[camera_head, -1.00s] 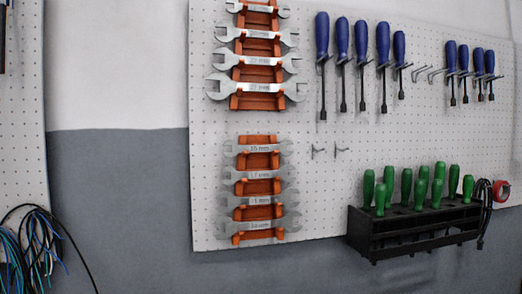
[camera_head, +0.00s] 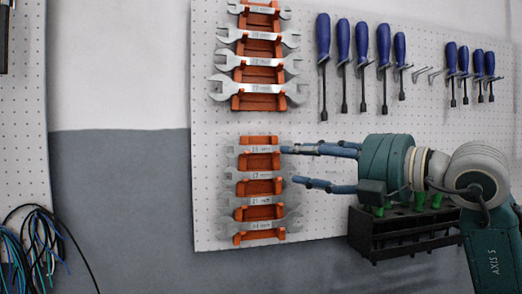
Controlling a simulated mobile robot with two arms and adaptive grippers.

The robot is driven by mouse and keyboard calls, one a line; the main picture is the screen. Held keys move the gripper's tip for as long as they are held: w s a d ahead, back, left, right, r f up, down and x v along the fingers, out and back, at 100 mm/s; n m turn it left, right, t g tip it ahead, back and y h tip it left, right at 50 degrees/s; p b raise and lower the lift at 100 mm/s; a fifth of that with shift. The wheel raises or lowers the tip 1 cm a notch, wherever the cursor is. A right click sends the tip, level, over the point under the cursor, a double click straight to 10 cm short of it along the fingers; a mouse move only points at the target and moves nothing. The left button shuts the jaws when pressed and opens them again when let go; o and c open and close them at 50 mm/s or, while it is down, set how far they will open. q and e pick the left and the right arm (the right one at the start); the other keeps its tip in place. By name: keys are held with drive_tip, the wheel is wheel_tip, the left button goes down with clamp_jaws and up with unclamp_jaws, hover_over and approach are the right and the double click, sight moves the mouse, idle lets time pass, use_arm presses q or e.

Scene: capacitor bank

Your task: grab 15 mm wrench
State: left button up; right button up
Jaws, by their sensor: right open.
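Open-ended wrenches hang on two orange racks on the white pegboard. The lower rack (camera_head: 258,161) holds several wrenches: a top one (camera_head: 262,149), a second (camera_head: 262,176), a third (camera_head: 262,200) and a bottom one (camera_head: 262,225). Their size marks are too blurred to tell surely which is the 15 mm wrench. My right gripper (camera_head: 290,165) is open and empty, reaching in from the right. Its upper fingertip is at the right end of the top wrench, its lower one near the right end of the second. Contact cannot be told. My left gripper is not in view.
The upper orange rack (camera_head: 262,102) holds larger wrenches. Blue-handled screwdrivers (camera_head: 361,42) hang at the upper right. My right arm partly hides a black holder (camera_head: 400,238) with green-handled tools. Cables (camera_head: 35,240) hang at the lower left.

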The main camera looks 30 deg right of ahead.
sight(261, 149)
drive_tip(key=s+d+r+m+h, duration=0.1)
drive_tip(key=d+m+h, duration=0.15)
drive_tip(key=d, duration=0.25)
drive_tip(key=w+a+p, duration=0.1)
drive_tip(key=w+p, duration=0.5)
drive_tip(key=w, duration=0.4)
drive_tip(key=shift+w, duration=0.3)
drive_tip(key=shift+s+a+r, duration=0.1)
drive_tip(key=shift+s, duration=0.05)
drive_tip(key=c, duration=1.2)
